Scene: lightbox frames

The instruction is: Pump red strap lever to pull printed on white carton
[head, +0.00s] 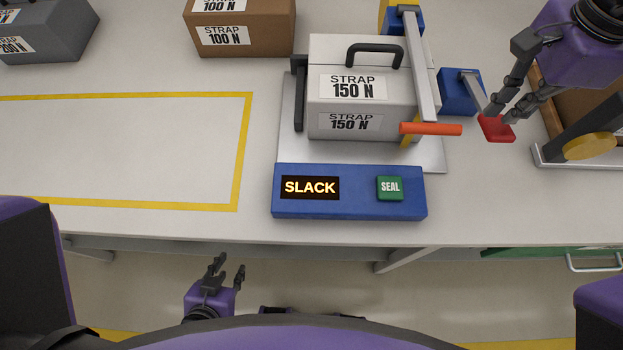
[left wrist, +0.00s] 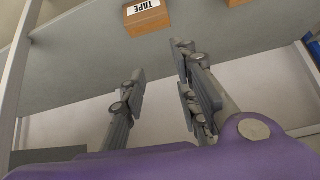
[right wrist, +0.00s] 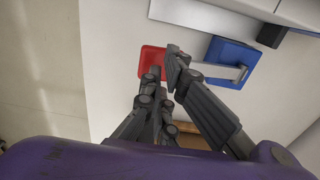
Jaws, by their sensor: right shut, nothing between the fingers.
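The white carton (head: 320,65) stands in the strapping machine and has labels reading STRAP 150 N. A red pad (head: 496,128) ends a grey lever arm that comes from a blue block (head: 456,92) right of the carton. My right gripper (head: 502,112) is shut and empty, its fingertips at the red pad, from above; I cannot tell if they touch. The red pad also shows beside the fingertips in the right wrist view (right wrist: 152,62). My left gripper (head: 226,272) is open and empty, low before the table's front edge.
A blue panel (head: 350,207) carries a lit display (head: 310,187) reading SLACK and a green SEAL button (head: 390,188). An orange bar (head: 430,129) crosses the carton's front right. Brown (head: 240,28) and grey (head: 45,30) cartons stand behind. The yellow-outlined area at left is empty.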

